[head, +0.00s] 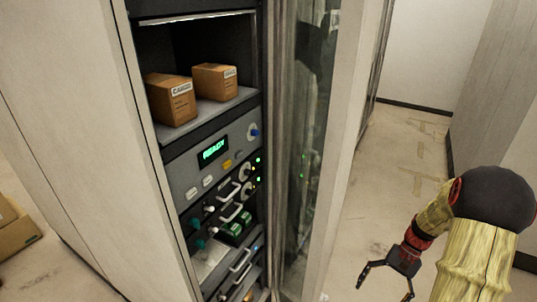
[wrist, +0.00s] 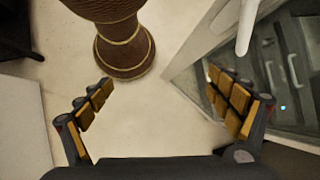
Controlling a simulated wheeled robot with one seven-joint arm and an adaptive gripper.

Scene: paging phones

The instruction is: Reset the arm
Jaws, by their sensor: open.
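My arm is at the right of the head view, bent down, with a dark rounded joint and pale yellow links. My gripper (head: 385,291) hangs at its end, low in the picture, to the right of the open cabinet and apart from it. It is open and empty. In the wrist view the two padded fingers (wrist: 160,80) are spread wide, with bare floor between them.
The cabinet holds two cardboard boxes (head: 170,100) (head: 215,82) on a shelf, above a panel with a lit green display (head: 212,151) and several handled units. Its glass door (head: 304,140) stands open. Other boxes (head: 15,232) lie at far left. Floor (head: 400,145) behind my arm is clear.

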